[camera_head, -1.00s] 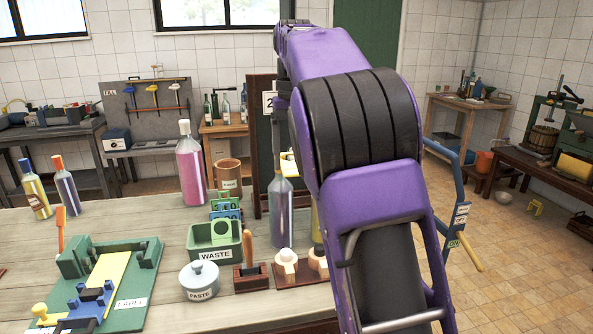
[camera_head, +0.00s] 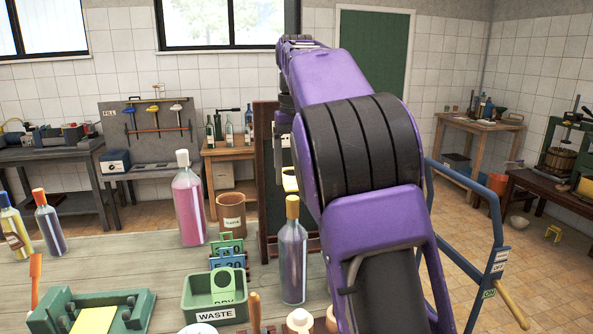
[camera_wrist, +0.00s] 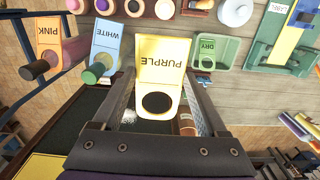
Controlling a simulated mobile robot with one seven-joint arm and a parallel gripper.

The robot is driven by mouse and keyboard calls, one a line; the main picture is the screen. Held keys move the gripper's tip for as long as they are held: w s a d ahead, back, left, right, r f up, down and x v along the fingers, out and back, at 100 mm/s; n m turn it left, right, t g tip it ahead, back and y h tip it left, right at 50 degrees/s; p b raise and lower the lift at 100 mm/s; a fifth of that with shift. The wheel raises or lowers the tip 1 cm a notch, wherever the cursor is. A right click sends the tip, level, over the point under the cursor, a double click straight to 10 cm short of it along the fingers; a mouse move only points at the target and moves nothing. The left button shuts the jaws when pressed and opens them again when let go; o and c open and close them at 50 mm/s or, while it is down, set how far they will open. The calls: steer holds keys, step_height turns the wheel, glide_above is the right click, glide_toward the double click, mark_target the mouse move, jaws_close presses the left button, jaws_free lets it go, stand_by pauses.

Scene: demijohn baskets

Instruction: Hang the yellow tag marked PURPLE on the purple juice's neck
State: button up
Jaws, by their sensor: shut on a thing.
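The yellow tag marked PURPLE (camera_wrist: 163,62) is held between the fingers of my gripper (camera_wrist: 163,98). In the wrist view its lettering is upside down and its round dark hole is on the side toward my gripper. In the head view a small yellow patch (camera_head: 290,183), probably this tag, shows beside my arm above the table. Below it stands an upright bottle with a yellow cap and a purplish tint (camera_head: 292,262). A darker purple bottle with an orange cap (camera_head: 50,228) stands at the far left. I cannot tell for sure which is the purple juice. My fingertips are hidden in the head view.
An orange PINK tag (camera_wrist: 48,32) and a light blue WHITE tag (camera_wrist: 107,40) are left of my gripper. A dark board (camera_head: 268,150) rises behind the yellow-capped bottle.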

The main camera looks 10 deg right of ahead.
mark_target(297, 208)
steer(key=shift+f, duration=0.1)
steer(key=shift+f+b, duration=1.35)
steer(key=shift+f, duration=0.85)
steer(key=shift+f+b, duration=1.3)
steer(key=shift+f, duration=1)
steer(key=o, duration=1.2)
steer(key=shift+r, duration=0.1)
step_height(297, 208, up, 12)
steer(key=p, duration=0.4)
steer(key=shift+p, duration=0.4)
